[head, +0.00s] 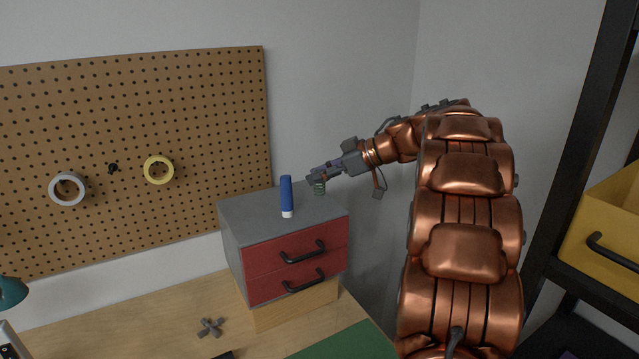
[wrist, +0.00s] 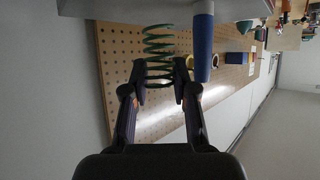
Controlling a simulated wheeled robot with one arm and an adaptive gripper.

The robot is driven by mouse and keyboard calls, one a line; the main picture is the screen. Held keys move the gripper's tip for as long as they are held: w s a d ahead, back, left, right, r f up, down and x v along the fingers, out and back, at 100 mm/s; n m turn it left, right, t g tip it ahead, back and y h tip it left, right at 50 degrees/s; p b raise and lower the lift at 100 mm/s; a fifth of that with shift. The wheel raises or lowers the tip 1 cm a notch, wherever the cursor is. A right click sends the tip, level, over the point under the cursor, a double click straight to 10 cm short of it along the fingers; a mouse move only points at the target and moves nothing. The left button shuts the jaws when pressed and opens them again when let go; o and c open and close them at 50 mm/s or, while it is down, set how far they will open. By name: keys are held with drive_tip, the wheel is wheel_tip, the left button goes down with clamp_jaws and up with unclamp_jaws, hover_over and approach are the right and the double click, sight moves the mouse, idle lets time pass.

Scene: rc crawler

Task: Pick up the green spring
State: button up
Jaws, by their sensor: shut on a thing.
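The green spring (head: 319,187) is a small coil at the tip of my gripper (head: 314,177), over the grey top of the red drawer cabinet. In the wrist view the green spring (wrist: 158,50) lies between the fingertips of my gripper (wrist: 160,74), which is shut on one end of it. The rest of the coil extends beyond the fingers toward the cabinet top. In the head view I cannot tell whether the spring touches that top.
A blue tube with a white cap (head: 287,197) stands on the drawer cabinet (head: 255,212), left of the spring; it also shows close to the right finger in the wrist view (wrist: 203,45). A pegboard (head: 215,120) with tape rolls is behind. A grey knob (head: 210,327) lies on the bench.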

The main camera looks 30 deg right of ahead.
drive_tip(key=s+a+r+b, duration=0.1)
drive_tip(key=s+a+b, duration=0.4)
drive_tip(key=s, duration=0.8)
drive_tip(key=shift+s+a+r, duration=0.2)
drive_tip(key=shift+s+a, duration=0.2)
drive_tip(key=shift+a, duration=0.7)
